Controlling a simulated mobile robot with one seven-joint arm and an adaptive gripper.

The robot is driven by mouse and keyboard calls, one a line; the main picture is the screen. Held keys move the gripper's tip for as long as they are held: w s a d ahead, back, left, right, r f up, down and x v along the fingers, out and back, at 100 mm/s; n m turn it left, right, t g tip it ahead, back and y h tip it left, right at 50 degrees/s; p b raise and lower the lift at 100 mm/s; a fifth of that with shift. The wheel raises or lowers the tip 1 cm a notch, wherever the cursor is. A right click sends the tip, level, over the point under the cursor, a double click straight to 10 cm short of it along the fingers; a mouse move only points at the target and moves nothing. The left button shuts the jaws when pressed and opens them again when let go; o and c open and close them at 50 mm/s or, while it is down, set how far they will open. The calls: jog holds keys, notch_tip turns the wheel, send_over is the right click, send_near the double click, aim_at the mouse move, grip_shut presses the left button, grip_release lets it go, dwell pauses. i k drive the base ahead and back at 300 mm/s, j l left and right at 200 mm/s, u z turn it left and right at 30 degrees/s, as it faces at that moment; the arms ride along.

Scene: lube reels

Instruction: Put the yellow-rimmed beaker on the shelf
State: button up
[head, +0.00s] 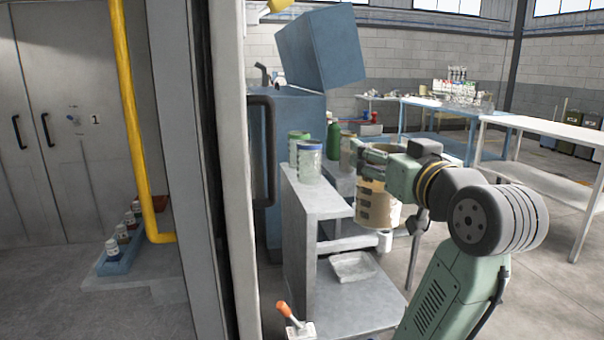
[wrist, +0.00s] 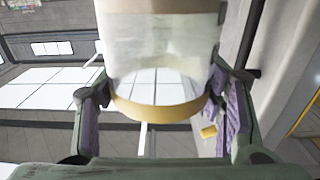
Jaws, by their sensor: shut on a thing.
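My gripper (head: 372,178) is shut on the yellow-rimmed beaker (head: 377,208). The beaker is held in the air, in front of and to the right of the grey shelf unit (head: 302,222), and its body looks cream with dark marks. In the wrist view the beaker (wrist: 160,48) is translucent, with its yellow rim (wrist: 158,112) facing the camera, between the two purple-padded fingers. In the head view the gripper hides the beaker's upper part. The beaker overlaps part of the shelf unit in the picture, and I cannot tell the gap.
A blue-lidded jar (head: 309,162) and a green-lidded jar (head: 297,146) stand on the unit's top; a green bottle (head: 333,138) is behind. A clear tray (head: 353,267) lies on the lower level. A grey post (head: 237,200) stands left. Long tables (head: 560,128) are at right.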

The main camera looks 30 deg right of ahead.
aim_at(322, 199)
jog(key=i+l, duration=0.2)
jog(key=i, duration=0.35)
jog(key=i+l, duration=0.2)
jog(key=i, duration=0.3)
